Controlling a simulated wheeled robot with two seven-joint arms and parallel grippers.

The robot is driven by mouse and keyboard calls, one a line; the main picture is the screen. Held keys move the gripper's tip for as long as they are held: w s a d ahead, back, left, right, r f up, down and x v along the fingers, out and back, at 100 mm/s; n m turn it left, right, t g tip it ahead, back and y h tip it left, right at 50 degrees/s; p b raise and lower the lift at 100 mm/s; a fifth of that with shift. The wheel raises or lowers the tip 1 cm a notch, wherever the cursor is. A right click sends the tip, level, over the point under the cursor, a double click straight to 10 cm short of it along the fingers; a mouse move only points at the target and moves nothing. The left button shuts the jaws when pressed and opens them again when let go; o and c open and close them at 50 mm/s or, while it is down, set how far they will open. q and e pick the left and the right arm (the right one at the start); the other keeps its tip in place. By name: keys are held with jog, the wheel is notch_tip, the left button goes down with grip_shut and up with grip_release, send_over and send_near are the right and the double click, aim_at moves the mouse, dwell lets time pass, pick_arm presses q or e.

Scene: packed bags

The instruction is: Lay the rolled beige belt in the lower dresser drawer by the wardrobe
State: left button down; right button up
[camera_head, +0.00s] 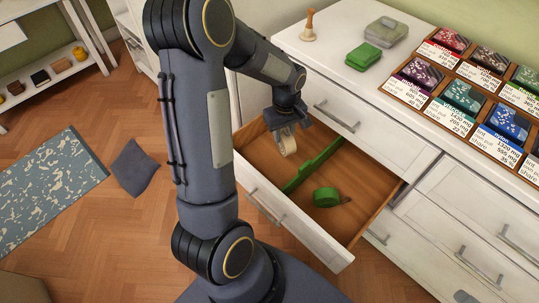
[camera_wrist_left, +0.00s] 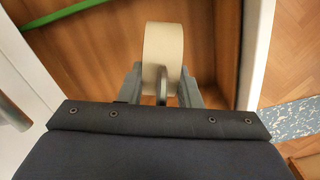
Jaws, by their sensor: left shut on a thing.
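The rolled beige belt (camera_head: 288,146) hangs upright between the fingers of my left gripper (camera_head: 281,127). In the left wrist view the belt (camera_wrist_left: 164,52) shows as a pale roll with a grey finger of the gripper (camera_wrist_left: 161,88) on each side. The gripper is shut on it. I cannot tell whether the belt touches the drawer floor. My right gripper is not in view.
A green divider (camera_head: 313,167) splits the drawer; a rolled green belt (camera_head: 326,197) lies to its right.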

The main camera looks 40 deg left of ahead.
pick_arm(q)
jog(key=shift+s+a+f+n+b, duration=0.25)
jog(key=shift+a+f+n+b, duration=0.35)
jog(key=shift+f+b, duration=1.05)
jog(key=shift+s+a+f+n+b, duration=0.25)
jog(key=shift+a+f+n+b, duration=0.35)
jog(key=shift+f+b, duration=1.05)
jog(key=shift+s+a+f+n+b, duration=0.25)
jog(key=shift+a+f+n+b, duration=0.45)
jog(key=shift+f, duration=1.55)
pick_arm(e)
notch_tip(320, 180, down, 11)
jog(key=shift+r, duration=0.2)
pick_arm(q)
jog(key=shift+d+f+b, duration=0.2)
jog(key=shift+f+b, duration=0.2)
jog(key=shift+b, duration=0.15)
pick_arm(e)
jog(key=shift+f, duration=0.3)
pick_arm(q)
jog(key=c, duration=1)
grip_release()
jog(key=shift+c, duration=1)
jog(key=shift+r, duration=0.1)
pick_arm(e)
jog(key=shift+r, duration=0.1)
